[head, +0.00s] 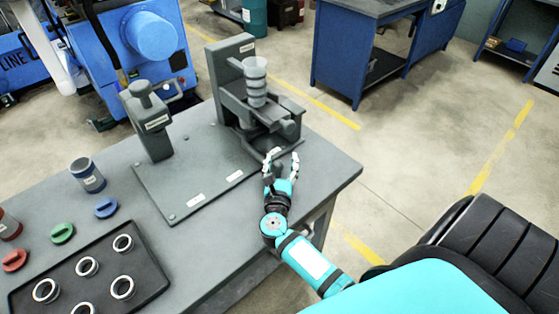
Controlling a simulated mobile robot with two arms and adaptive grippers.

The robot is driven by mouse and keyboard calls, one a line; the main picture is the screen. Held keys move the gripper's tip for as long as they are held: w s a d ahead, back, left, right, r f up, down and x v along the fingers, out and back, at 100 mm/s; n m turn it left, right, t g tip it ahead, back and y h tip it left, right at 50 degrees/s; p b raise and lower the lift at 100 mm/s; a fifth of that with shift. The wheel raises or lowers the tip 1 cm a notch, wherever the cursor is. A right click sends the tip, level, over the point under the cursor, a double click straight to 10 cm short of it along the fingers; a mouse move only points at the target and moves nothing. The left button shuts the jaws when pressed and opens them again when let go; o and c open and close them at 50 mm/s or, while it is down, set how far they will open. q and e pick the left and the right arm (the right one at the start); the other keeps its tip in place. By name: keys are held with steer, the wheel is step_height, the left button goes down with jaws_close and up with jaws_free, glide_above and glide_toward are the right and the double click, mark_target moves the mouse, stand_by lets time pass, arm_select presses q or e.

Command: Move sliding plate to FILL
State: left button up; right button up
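My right gripper (282,156) is at the front of the grinder's base, near the bench's right edge. Its two fingers are spread. A dark part shows between them, and I cannot tell whether it touches them. My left gripper is not in view.
A grey post with a knob (147,118) stands left on the base plate (180,205). A grey cup (88,174), coloured caps (106,208) and a black tray (150,275) with several rings are at the left. A blue workbench (345,52) stands beyond open floor.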

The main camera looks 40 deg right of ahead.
steer(key=shift+w, duration=0.2)
steer(key=shift+a, duration=0.2)
steer(key=shift+s+a, duration=0.25)
steer(key=v, duration=1.1)
steer(key=shift+s+d, duration=0.1)
steer(key=shift+s, duration=0.1)
